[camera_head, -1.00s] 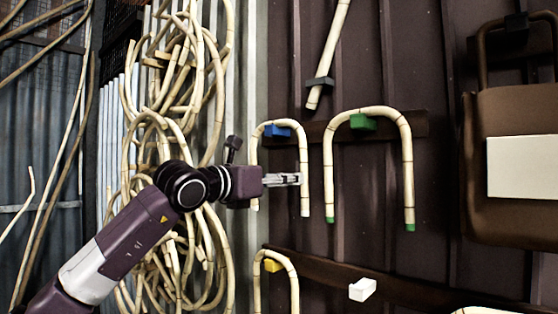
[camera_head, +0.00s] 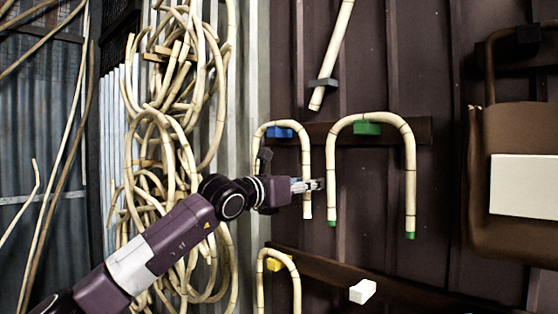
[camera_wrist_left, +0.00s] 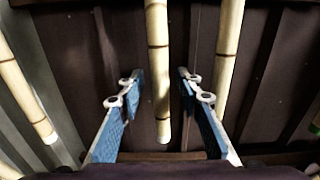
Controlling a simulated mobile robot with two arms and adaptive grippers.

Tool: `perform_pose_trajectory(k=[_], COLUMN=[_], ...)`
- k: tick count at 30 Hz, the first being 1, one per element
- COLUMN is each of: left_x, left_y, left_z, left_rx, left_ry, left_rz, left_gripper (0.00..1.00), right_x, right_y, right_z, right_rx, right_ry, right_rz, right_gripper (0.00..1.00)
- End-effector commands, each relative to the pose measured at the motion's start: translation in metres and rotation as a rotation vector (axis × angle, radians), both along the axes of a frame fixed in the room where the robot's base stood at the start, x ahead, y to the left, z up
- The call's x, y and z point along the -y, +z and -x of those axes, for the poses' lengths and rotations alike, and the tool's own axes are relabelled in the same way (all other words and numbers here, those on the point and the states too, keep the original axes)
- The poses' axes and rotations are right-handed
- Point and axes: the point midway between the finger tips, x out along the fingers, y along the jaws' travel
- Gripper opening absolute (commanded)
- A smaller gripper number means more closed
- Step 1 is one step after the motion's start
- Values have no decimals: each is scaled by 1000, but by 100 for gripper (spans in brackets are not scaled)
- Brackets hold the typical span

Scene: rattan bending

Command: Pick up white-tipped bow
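A pale rattan bow (camera_head: 306,155) hangs from the blue peg (camera_head: 281,132) on the dark wall, legs down. In the left wrist view its near leg (camera_wrist_left: 157,60) hangs between my fingers and ends in a whitish tip (camera_wrist_left: 163,135); its other leg (camera_wrist_left: 25,95) hangs at the left, also with a pale tip. My left gripper (camera_head: 308,185) is open, with its fingers (camera_wrist_left: 160,90) on either side of the near leg and apart from it. The lower part of the far leg is hidden behind my arm. My right gripper is not in view.
A larger green-tipped bow (camera_head: 410,175) hangs close at the right on a green peg (camera_head: 367,128). Another bow (camera_head: 297,288) hangs below on a yellow peg (camera_head: 273,264). A white peg (camera_head: 362,291) is empty. A coiled rattan bundle (camera_head: 170,150) hangs at the left.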

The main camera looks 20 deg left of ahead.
Motion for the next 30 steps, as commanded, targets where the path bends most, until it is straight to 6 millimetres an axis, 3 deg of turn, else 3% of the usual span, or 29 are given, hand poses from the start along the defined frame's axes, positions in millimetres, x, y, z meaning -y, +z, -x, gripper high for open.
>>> perform_pose_trajectory(k=[1,8,23,30], left_x=[0,0,0,1], left_y=[0,0,8,44], left_z=[0,0,0,1], left_rx=[0,0,3,6], left_ry=[0,0,-1,-1], left_rz=[0,0,2,4], left_gripper=[25,0,0,0], right_x=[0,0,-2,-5], right_y=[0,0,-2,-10], right_z=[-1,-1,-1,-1], right_rx=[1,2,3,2], right_ry=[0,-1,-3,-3], right_rz=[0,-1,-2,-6], right_gripper=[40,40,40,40])
